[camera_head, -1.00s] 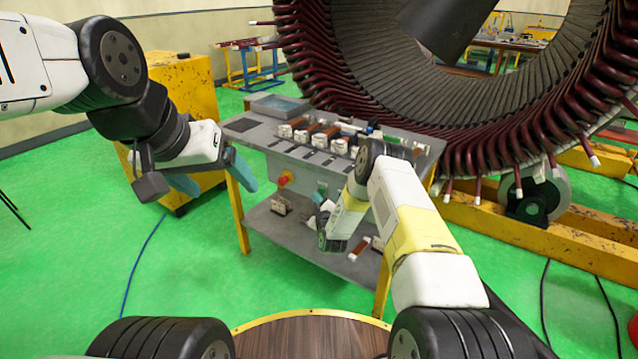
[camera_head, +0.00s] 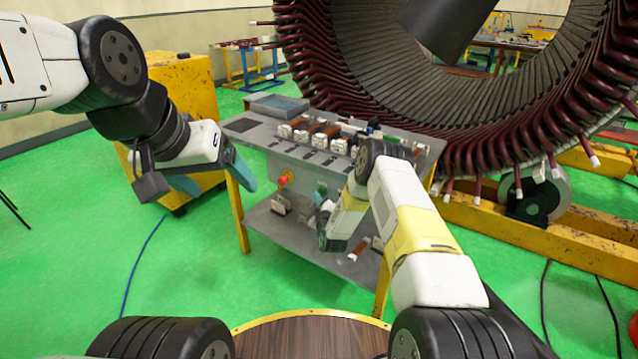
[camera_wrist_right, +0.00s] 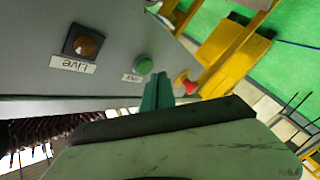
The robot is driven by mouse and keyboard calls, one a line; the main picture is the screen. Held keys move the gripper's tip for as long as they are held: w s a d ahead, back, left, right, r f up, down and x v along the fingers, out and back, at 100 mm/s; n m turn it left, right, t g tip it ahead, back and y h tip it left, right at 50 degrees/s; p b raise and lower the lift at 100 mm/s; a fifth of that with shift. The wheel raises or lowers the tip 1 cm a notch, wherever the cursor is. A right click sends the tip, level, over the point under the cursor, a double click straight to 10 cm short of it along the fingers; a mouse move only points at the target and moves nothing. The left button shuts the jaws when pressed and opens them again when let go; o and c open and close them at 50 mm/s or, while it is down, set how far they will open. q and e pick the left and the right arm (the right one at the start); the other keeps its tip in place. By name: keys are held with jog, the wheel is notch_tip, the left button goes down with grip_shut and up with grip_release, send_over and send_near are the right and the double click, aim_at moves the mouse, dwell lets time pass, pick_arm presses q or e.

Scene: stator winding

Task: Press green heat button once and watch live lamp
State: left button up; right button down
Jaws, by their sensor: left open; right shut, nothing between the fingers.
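In the right wrist view, the green button (camera_wrist_right: 144,65) sits on the grey panel above a small label. The lamp (camera_wrist_right: 88,44), marked "Live", is dull brown-amber in a dark square frame and looks unlit. My right gripper (camera_wrist_right: 158,90) is shut and empty, its teal fingertips just beside the green button; I cannot tell whether they touch it. In the head view, my right gripper (camera_head: 321,190) is at the front panel of the grey workbench (camera_head: 262,138), and its wrist hides part of that panel. My left gripper (camera_head: 213,176) is open and empty, left of the bench.
A red button (camera_head: 284,179) is on the panel, left of my right gripper; it also shows in the right wrist view (camera_wrist_right: 186,84). Several coil parts lie on the bench top. The large stator (camera_head: 480,165) stands behind at right. A yellow cabinet (camera_head: 182,85) stands at left.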

jog(key=shift+w+d, duration=0.1)
jog(key=shift+w+d, duration=0.15)
jog(key=shift+w, duration=0.1)
jog(key=shift+w+d, duration=0.25)
jog(key=shift+w, duration=0.05)
dwell(0.8)
jog(key=shift+s, duration=0.1)
jog(key=shift+s+a, duration=0.45)
jog(key=shift+s, duration=0.1)
jog(key=shift+s+a, duration=0.75)
jog(key=shift+s, duration=0.3)
jog(key=shift+s+a, duration=0.7)
jog(key=shift+s, duration=0.3)
jog(key=shift+r, duration=0.1)
